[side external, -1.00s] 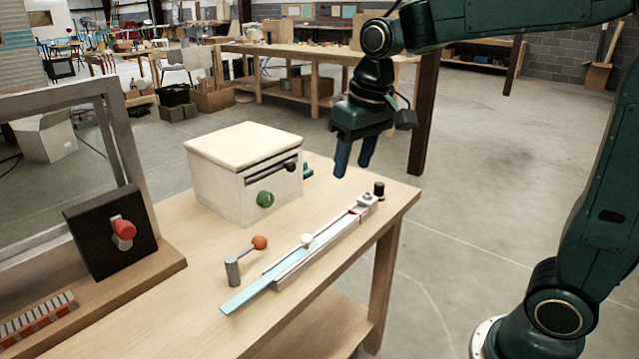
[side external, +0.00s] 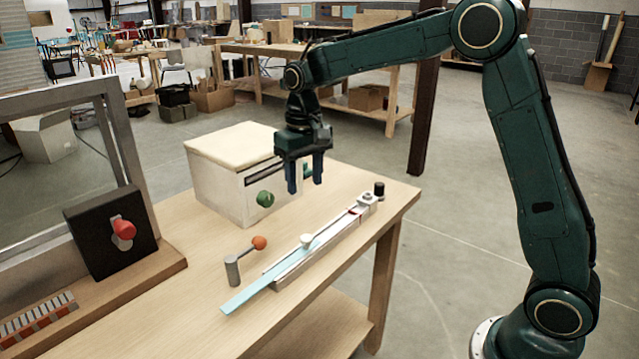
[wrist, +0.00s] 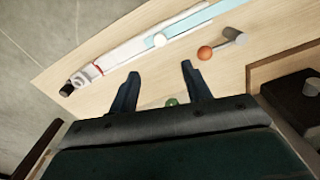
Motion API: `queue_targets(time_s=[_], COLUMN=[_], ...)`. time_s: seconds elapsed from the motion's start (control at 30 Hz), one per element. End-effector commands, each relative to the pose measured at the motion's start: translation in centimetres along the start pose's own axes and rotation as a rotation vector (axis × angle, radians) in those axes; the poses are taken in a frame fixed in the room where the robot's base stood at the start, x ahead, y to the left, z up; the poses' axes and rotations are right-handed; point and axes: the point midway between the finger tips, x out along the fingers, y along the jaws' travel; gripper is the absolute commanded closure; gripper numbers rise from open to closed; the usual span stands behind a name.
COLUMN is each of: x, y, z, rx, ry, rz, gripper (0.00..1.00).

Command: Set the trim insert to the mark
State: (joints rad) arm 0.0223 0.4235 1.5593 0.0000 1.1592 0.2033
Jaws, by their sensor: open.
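The trim insert (side external: 262,287) is a pale blue strip with a white knob (side external: 306,240). It lies partly in a white channel (side external: 330,241) on the wooden bench, its near-left end sticking out. A red mark (side external: 353,211) shows near the channel's far end. My gripper (side external: 305,186) is open and empty, above the bench behind the channel, close to the white box. In the wrist view my two dark fingers (wrist: 158,84) point toward the channel (wrist: 110,59); the knob (wrist: 160,40), the blue strip (wrist: 185,24) and the red mark (wrist: 98,70) are ahead of them, not touched.
A white box (side external: 222,187) with a green knob (side external: 265,199) stands behind the channel. A grey post with an orange-ball lever (side external: 259,243) stands left of it. A black peg (side external: 379,189) is at the channel's far end. A black panel with a red knob (side external: 123,230) is at left.

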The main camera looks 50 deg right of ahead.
Motion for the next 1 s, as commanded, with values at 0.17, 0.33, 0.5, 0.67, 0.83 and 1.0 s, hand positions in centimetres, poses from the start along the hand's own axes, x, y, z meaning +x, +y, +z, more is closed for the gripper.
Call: queue_targets(time_s=[0.17, 0.33, 0.5, 0.67, 0.83, 1.0], x=[0.5, 1.8, 3.9, 6.4, 9.0, 11.4], y=[0.0, 0.0, 0.0, 0.0, 0.0, 0.0], z=[0.0, 0.1, 0.1, 0.1, 0.1, 0.1], rx=[0.0, 0.0, -0.001, -0.001, -0.001, -0.001], ry=[-0.001, -0.003, -0.003, -0.003, -0.004, -0.003], rz=[0.0, 0.001, 0.001, 0.001, 0.001, 0.001], gripper=[0.52, 0.52, 0.52, 0.52, 0.52, 0.52])
